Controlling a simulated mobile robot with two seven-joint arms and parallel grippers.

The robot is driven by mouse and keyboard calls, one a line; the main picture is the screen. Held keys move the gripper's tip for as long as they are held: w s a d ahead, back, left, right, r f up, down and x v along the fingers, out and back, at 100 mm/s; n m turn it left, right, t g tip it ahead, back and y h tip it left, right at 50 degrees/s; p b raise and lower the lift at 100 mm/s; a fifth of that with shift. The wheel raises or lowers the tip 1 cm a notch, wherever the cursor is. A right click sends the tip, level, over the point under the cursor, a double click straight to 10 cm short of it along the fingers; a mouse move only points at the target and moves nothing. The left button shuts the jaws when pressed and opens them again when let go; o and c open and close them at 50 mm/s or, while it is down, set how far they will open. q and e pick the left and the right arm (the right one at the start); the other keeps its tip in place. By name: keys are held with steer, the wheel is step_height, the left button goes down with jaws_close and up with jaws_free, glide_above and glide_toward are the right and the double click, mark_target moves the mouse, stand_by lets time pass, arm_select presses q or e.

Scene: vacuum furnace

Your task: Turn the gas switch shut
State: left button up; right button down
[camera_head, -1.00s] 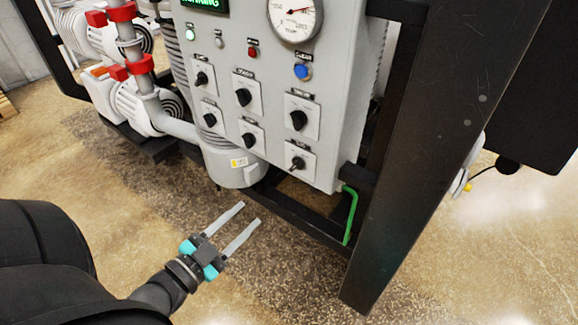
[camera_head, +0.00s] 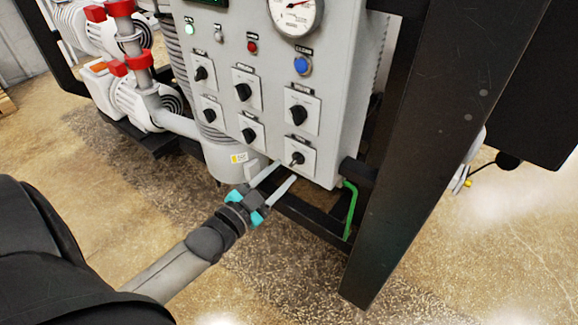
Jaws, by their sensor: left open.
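A grey control panel (camera_head: 228,55) carries two rows of black rotary switches on pale plates. The label text is too small to read, so I cannot tell by name which one is the gas switch. The lower right switch (camera_head: 297,158) is closest to my left gripper (camera_head: 286,169). The gripper is open, its two pale fingers pointing up and right, with the tips just below and left of that switch's knob. I cannot tell whether a fingertip touches the knob or the panel. My right gripper is not in view.
Above the switches are a gauge (camera_head: 295,14), a blue button (camera_head: 301,65) and a red button (camera_head: 252,47). A thick dark post (camera_head: 420,150) stands right of the panel. A green pipe (camera_head: 350,210) and black frame bars run below it. Open floor lies in front.

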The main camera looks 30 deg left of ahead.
mark_target(294, 163)
arm_select(q)
steer(key=shift+w+d, duration=0.15)
steer(key=shift+w, duration=1.65)
jaws_close()
